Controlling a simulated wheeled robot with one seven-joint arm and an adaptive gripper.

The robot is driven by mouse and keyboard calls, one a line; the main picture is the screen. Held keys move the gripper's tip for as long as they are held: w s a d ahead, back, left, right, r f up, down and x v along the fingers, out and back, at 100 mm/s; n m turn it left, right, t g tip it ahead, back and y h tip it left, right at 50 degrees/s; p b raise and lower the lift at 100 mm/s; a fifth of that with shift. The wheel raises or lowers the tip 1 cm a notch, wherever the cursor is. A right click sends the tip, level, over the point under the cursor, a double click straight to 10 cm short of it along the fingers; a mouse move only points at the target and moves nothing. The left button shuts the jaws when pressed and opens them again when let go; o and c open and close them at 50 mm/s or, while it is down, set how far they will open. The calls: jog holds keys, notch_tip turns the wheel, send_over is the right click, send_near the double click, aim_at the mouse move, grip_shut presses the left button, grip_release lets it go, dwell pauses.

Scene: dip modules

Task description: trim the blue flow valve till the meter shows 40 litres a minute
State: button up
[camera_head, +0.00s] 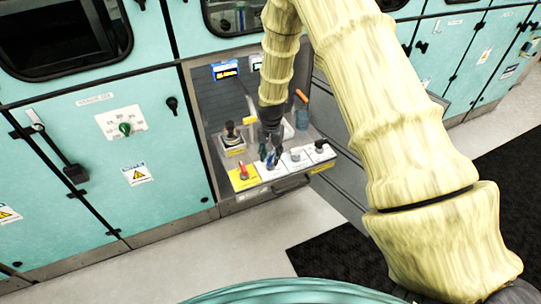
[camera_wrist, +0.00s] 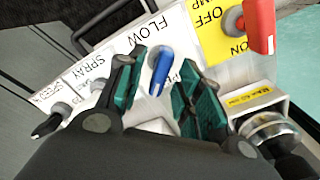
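The blue flow valve (camera_wrist: 160,68) is a small lever on a grey hub, on a white plate marked FLOW. In the wrist view it lies between the green-padded fingers of my gripper (camera_wrist: 168,92). In the head view my gripper (camera_head: 270,158) is down at the panel and largely hides the valve. A small blue display with yellow characters (camera_head: 226,70) stands at the back of the bay; its reading is too small to make out.
A red lever (camera_wrist: 260,25) on a yellow ON/OFF plate is beside the flow plate. On the other side are a SPRAY knob (camera_wrist: 98,85) and a black-handled lever (camera_wrist: 48,122). A round metal fitting (camera_wrist: 268,130) is close to the right finger.

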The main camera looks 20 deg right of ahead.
aim_at(271, 157)
jog(key=shift+f, duration=0.5)
grip_shut()
jog(key=shift+n+b, duration=0.4)
jog(key=shift+n, duration=2.4)
grip_release()
jog(key=shift+r, duration=0.1)
notch_tip(271, 157, up, 12)
